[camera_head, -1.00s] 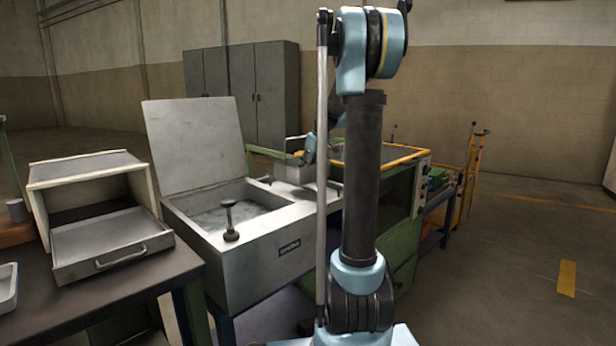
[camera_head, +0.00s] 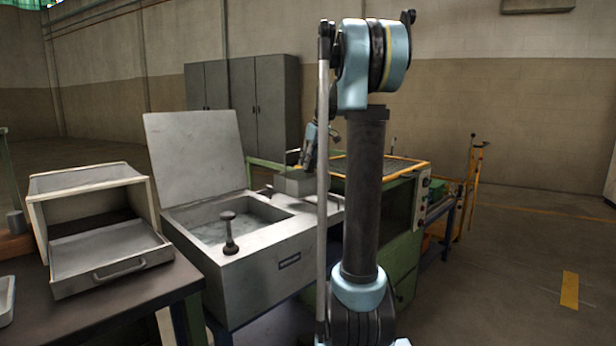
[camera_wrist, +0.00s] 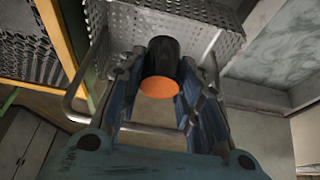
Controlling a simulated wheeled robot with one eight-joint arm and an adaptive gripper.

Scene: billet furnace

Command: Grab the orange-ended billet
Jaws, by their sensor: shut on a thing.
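In the wrist view, a dark cylindrical billet (camera_wrist: 164,58) with a flat orange end (camera_wrist: 160,87) sits between the two fingers of my gripper (camera_wrist: 163,82). The fingers are shut on its sides, and the orange end faces the camera. In the head view, my arm hides most of my gripper and the billet. Part of my wrist (camera_head: 312,140) shows above the back of the bench, left of the arm column.
A perforated metal basket (camera_wrist: 185,28) with a wire handle lies beyond the billet in the wrist view. An open-lidded tank (camera_head: 262,262) stands left of my arm, an open box (camera_head: 85,185) further left. A green machine (camera_head: 405,215) is on the right. Floor at right is clear.

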